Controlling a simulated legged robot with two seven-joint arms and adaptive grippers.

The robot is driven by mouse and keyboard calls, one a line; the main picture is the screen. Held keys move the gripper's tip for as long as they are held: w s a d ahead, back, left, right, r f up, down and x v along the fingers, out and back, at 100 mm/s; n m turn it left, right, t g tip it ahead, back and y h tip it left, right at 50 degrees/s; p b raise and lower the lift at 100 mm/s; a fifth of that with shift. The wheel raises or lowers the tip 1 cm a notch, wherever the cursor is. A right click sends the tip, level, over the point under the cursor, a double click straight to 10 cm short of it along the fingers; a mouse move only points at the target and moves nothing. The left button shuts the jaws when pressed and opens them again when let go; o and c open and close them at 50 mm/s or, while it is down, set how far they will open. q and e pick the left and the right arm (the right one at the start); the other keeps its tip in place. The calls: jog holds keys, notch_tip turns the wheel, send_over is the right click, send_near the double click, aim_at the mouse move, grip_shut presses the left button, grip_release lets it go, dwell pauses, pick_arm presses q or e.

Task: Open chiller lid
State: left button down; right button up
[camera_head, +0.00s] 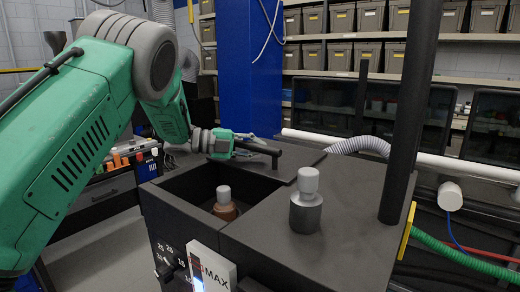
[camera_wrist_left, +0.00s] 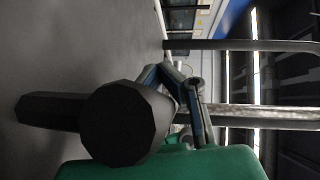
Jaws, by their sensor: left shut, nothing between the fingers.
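The chiller (camera_head: 345,215) is a dark box with a flat top in the head view. Its square well stands uncovered on the left, with a copper-coloured vessel with a grey cap (camera_head: 224,204) inside. The dark lid panel (camera_head: 298,158) lies at the back edge of the well. Its black bar handle (camera_head: 258,148) also shows large and close in the left wrist view (camera_wrist_left: 118,124). My left gripper (camera_head: 250,138) is shut and empty, just behind and beside the handle; whether it touches is unclear. Its fingers show in the wrist view (camera_wrist_left: 185,100). My right gripper is not in view.
A grey capped bottle (camera_head: 306,203) stands on the chiller top, beside a tall black post (camera_head: 408,120). A blue column (camera_head: 250,70) and shelves of bins (camera_head: 345,55) stand behind. A green hose (camera_head: 465,260) runs at the right.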

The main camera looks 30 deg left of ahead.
pick_arm(q)
jog(key=c, duration=2.3)
grip_release()
jog(key=shift+a+r, duration=0.1)
jog(key=shift+r, duration=0.3)
jog(key=o, duration=0.9)
jog(key=shift+s, duration=0.1)
jog(key=shift+o, duration=0.2)
jog(key=shift+s+a+f, duration=0.1)
jog(key=shift+a+f, duration=0.05)
jog(key=shift+a+f, duration=0.1)
jog(key=shift+a, duration=0.05)
jog(key=v, duration=1.1)
jog(key=shift+s+a, duration=0.2)
jog(key=shift+a, duration=0.2)
jog(key=shift+d, duration=0.1)
